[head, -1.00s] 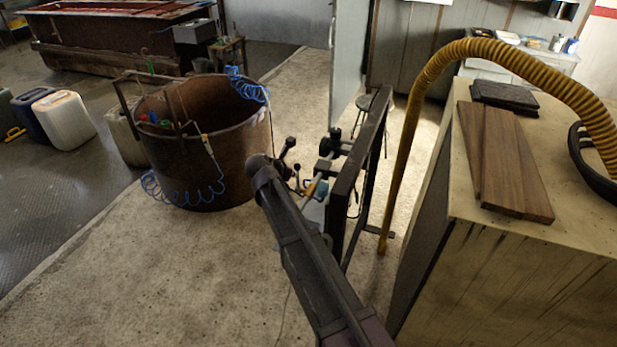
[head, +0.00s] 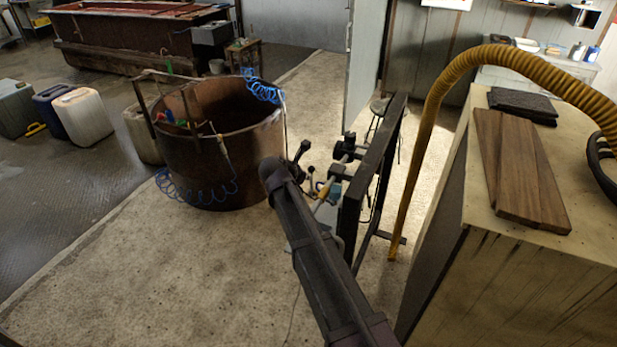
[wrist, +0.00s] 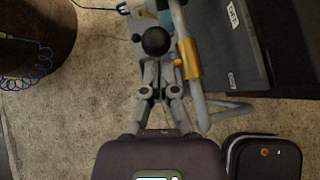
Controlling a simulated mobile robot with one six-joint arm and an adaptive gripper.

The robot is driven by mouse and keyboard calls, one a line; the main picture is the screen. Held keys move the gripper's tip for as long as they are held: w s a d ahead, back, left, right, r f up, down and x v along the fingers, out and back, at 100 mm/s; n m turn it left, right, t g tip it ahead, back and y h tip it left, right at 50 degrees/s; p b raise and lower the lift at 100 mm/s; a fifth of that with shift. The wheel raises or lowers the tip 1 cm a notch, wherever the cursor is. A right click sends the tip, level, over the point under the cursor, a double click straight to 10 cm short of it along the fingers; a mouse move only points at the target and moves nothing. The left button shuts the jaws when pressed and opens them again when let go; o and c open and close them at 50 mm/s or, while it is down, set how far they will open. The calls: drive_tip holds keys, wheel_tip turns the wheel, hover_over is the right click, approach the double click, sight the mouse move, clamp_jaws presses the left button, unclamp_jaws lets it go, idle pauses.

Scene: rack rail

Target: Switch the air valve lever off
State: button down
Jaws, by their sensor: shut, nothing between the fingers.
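In the wrist view a grey pipe (wrist: 184,30) with a brass-coloured valve body (wrist: 190,58) runs down right of centre. A round black knob (wrist: 155,41) stands left of it, which looks like the end of the valve lever; the lever's arm is mostly hidden under it. My gripper (wrist: 158,72) is shut and empty, its fingertips just below the knob in the picture. Whether they touch it I cannot tell. In the head view the pipework (head: 330,190) sits on a dark frame (head: 372,165), partly behind my arm; the gripper is not clearly visible there.
A large rusty drum (head: 215,150) with blue coiled hoses stands left of the frame. A pale cabinet (head: 545,260) with wooden boards (head: 520,170) and a yellow hose (head: 440,90) stands right. A grey panel (wrist: 235,50) flanks the pipe. Floor at front left is clear.

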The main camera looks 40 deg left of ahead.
drive_tip(key=a+f+p+v, duration=0.1)
drive_tip(key=p+v, duration=0.6)
drive_tip(key=v, duration=0.5)
drive_tip(key=shift+s+d+r, duration=0.2)
drive_tip(key=shift+s+d, duration=0.25)
drive_tip(key=shift+s, duration=0.15)
drive_tip(key=shift+s, duration=0.15)
